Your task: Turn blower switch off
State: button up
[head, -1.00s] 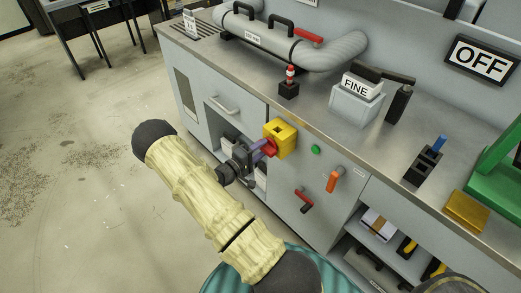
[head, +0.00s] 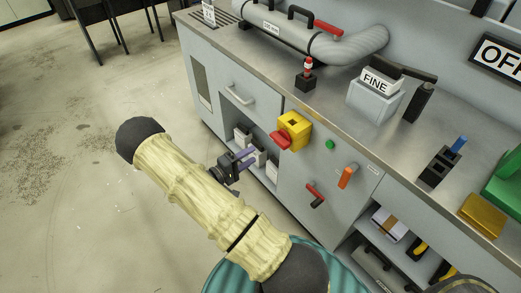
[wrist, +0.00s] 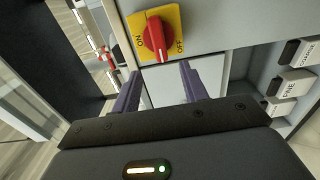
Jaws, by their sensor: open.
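The blower switch is a yellow box (head: 296,127) with a red knob (head: 281,140) on the cabinet front. In the wrist view its yellow plate (wrist: 173,18) reads ON at the left and OFF at the right. The red knob (wrist: 156,38) lies between the words, its long side roughly upright in that picture; I cannot tell which word it is set to. My gripper (head: 248,158) is open and empty, apart from the knob, left of and below it in the head view. In the wrist view the purple fingers of my gripper (wrist: 160,84) stand apart below the knob.
A green button (head: 329,144), an orange handle (head: 347,177) and a red-and-black lever (head: 315,195) sit right of the switch. An open shelf with white boxes (head: 272,172) is behind my gripper. The steel counter (head: 330,112) overhangs above.

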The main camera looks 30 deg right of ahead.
jog(key=a, duration=0.6)
jog(key=shift+s, duration=0.3)
